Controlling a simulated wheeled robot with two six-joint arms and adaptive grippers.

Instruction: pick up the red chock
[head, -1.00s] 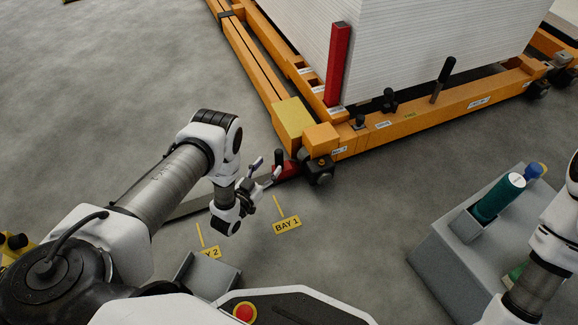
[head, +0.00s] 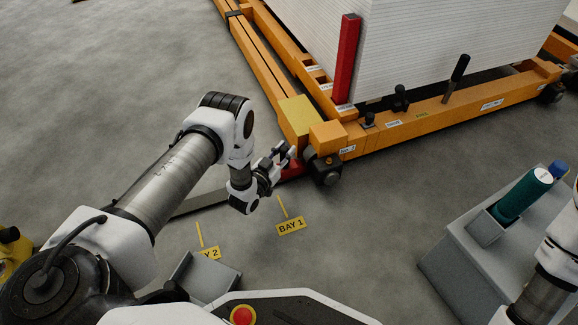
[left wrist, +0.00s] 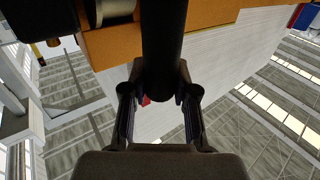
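The red chock (head: 291,171) is on the floor against the front wheel of the orange gantry frame, partly hidden by my left gripper. My left gripper (head: 285,152) is at the chock's upright black handle. In the left wrist view the dark handle (left wrist: 162,45) runs between the two fingers (left wrist: 160,82), which lie close along both its sides and look shut on it. The chock's red body is mostly hidden there. My right arm shows at the right edge of the head view, its gripper out of frame.
The orange frame (head: 430,116) with a red post (head: 346,58) and white stack (head: 440,45) stands just beyond the chock. A grey stand (head: 470,262) with a teal cylinder (head: 522,195) is at right.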

